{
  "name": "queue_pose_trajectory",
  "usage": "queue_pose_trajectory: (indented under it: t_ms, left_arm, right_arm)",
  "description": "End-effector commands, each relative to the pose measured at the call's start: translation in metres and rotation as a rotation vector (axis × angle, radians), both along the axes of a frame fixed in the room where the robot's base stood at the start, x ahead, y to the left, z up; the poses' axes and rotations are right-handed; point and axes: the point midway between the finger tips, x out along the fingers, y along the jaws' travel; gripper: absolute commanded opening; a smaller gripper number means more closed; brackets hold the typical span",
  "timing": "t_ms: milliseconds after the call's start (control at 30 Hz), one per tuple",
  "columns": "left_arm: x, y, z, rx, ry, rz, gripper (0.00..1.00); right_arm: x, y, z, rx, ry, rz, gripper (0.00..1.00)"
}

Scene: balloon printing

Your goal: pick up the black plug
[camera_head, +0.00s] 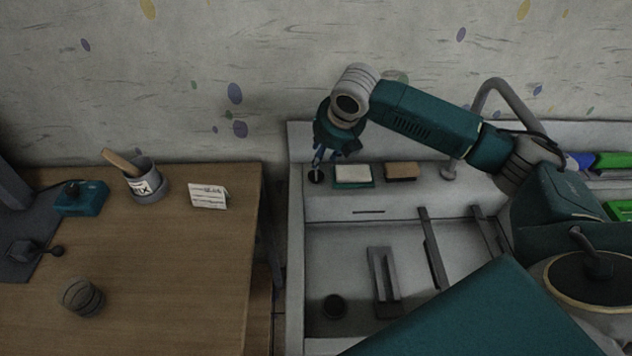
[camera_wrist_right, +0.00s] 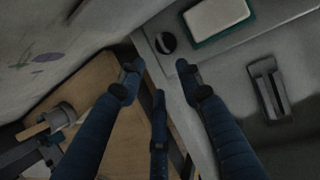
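The black plug (camera_head: 316,177) is a small dark disc on the back ledge of the sink, near its left end. It also shows in the right wrist view (camera_wrist_right: 166,43), lying flat with a lighter mark across it. My right gripper (camera_head: 326,156) reaches down from above and hangs just over the plug in the head view. In the right wrist view my right gripper (camera_wrist_right: 158,74) has its dark blue fingers spread with nothing between them. The plug lies beyond the fingertips there, free of them. My left gripper is not in view.
A sponge in a teal dish (camera_head: 352,174) and a brown block (camera_head: 402,171) sit right of the plug. A faucet (camera_head: 487,100) rises behind. The sink basin (camera_head: 340,255) has a dark round drain (camera_head: 334,305). A wooden table (camera_head: 200,265) stands left with a cup (camera_head: 145,182) and card (camera_head: 208,196).

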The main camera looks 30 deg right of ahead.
Motion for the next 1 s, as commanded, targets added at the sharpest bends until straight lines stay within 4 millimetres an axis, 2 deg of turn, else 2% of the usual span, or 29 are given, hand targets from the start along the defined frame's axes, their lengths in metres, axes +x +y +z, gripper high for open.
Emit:
queue_pose_trajectory:
  t_ms: [67,167,400,733,1000]
  left_arm:
    - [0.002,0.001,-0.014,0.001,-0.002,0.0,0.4]
    - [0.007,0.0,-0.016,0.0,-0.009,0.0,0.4]
    - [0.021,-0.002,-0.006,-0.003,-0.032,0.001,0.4]
    - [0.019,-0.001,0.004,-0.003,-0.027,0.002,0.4]
    - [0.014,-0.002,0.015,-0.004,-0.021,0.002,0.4]
  right_arm:
    - [0.0,0.0,-0.014,0.0,0.0,0.0,0.35]
    - [0.001,0.0,-0.019,0.0,0.0,-0.001,0.35]
    - [0.016,0.0,-0.049,0.001,0.004,-0.002,0.35]
    - [0.031,-0.002,-0.074,0.001,0.002,-0.002,0.35]
    - [0.048,-0.006,-0.106,0.0,0.003,-0.001,0.35]
